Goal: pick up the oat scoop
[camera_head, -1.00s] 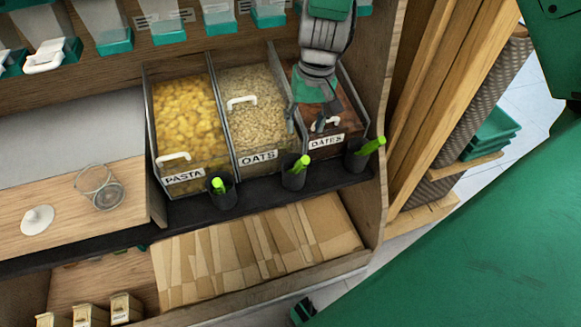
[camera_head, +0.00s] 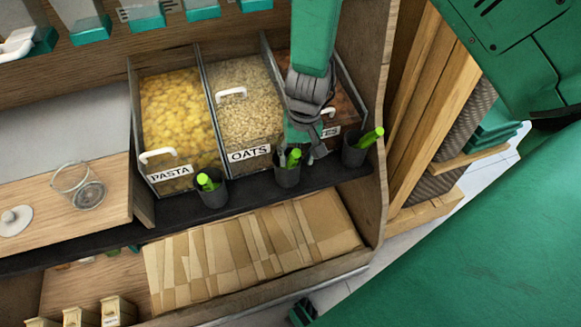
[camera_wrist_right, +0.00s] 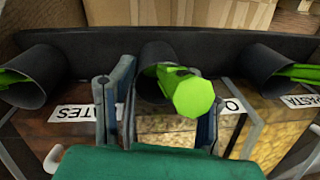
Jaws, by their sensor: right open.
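The oat scoop shows as a bright green handle (camera_head: 294,158) standing in the middle black cup (camera_head: 287,176), in front of the bin labelled OATS. Its lower part is hidden in the cup. My right gripper (camera_head: 302,153) is open, at that cup and beside the handle. In the right wrist view the scoop's green handle (camera_wrist_right: 192,97) points toward the camera, between the two fingers of my gripper (camera_wrist_right: 160,112) and nearer the right-hand one. I cannot tell whether a finger touches it. My left gripper is not in view.
Black cups with green handles stand on both sides, by PASTA (camera_head: 211,188) and by the dates bin (camera_head: 359,150). Bins of pasta (camera_head: 178,115) and oats (camera_head: 243,105) stand behind. Folded brown paper bags (camera_head: 255,240) lie below. A glass jar (camera_head: 80,187) stands at left.

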